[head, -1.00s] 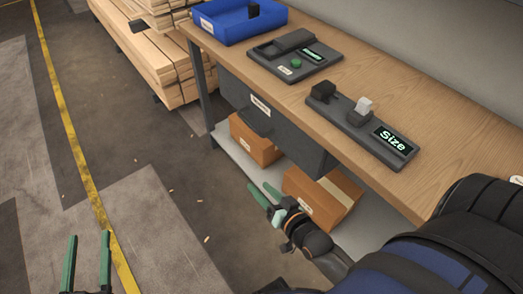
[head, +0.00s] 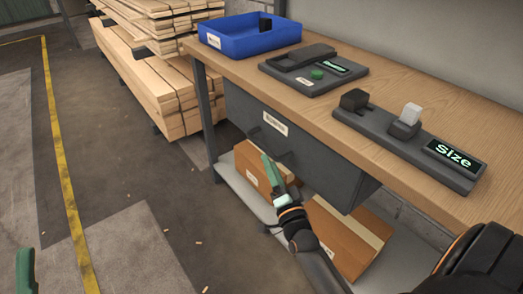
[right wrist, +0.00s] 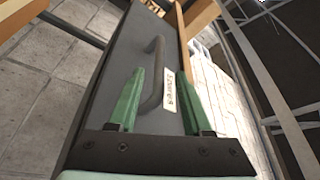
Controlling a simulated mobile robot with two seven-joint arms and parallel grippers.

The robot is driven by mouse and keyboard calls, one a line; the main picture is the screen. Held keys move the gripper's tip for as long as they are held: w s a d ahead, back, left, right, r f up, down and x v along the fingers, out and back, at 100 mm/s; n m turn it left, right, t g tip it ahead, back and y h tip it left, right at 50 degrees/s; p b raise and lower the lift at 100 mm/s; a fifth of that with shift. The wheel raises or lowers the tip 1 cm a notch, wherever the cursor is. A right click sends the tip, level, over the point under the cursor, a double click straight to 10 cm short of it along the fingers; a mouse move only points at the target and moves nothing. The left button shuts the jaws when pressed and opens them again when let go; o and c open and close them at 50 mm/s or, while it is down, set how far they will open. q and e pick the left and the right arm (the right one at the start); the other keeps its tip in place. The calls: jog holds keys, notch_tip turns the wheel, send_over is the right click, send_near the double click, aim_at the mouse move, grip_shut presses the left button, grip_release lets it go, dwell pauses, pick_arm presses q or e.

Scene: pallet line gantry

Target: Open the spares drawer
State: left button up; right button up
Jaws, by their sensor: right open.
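The spares drawer (head: 240,112) is a dark grey unit under the wooden bench top, with a white label and a dark bar handle (head: 284,154). It looks closed. In the right wrist view the drawer front (right wrist: 112,70) fills the middle, and the handle (right wrist: 157,75) shows between my green fingers. My right gripper (head: 270,172) is open, just in front of the handle; contact cannot be told. It also shows in the right wrist view (right wrist: 162,88). One finger of my left gripper (head: 25,270) shows at the lower left edge, far from the drawer.
The bench top (head: 430,105) holds a blue bin (head: 250,42), a grey device with a green button (head: 317,74) and a "Size" display unit (head: 455,155). Cardboard boxes (head: 345,240) stand on the lower shelf.

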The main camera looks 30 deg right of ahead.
aim_at(262, 145)
jog(key=b+x, duration=0.1)
jog(key=x, duration=0.6)
jog(key=shift+w, duration=0.1)
jog(key=shift+c, duration=0.2)
grip_shut()
jog(key=shift+f, duration=0.1)
dwell(1.0)
